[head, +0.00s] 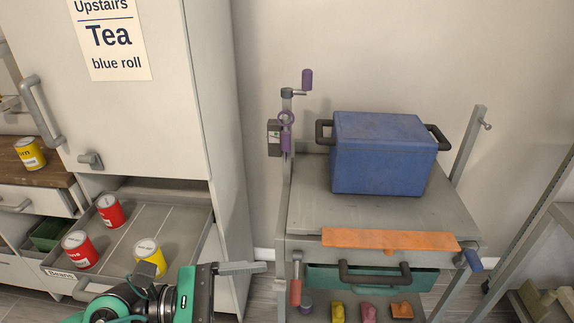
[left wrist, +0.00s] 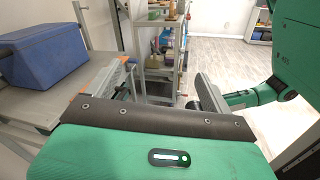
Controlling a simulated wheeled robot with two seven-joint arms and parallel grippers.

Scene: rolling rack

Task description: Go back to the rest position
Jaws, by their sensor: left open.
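My left gripper (head: 243,269) reaches in at the bottom of the head view. It is between the pulled-out can drawer and the rolling rack, and one grey finger points right toward the rack. In the left wrist view, my left gripper (left wrist: 166,92) has its fingers apart with nothing held between them. The rolling rack (head: 310,212) stands to its right, with a blue cooler box (head: 380,155) with dark handles on top. The cooler also shows in the left wrist view (left wrist: 45,57). My right gripper is in neither view.
The can drawer (head: 135,235) is pulled out and holds red cans (head: 110,210) and a yellow can (head: 150,256). A tall cabinet (head: 150,110) stands above it. The rack has an orange strip (head: 390,239), a green drawer (head: 325,278) and a purple-handled crank (head: 307,80).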

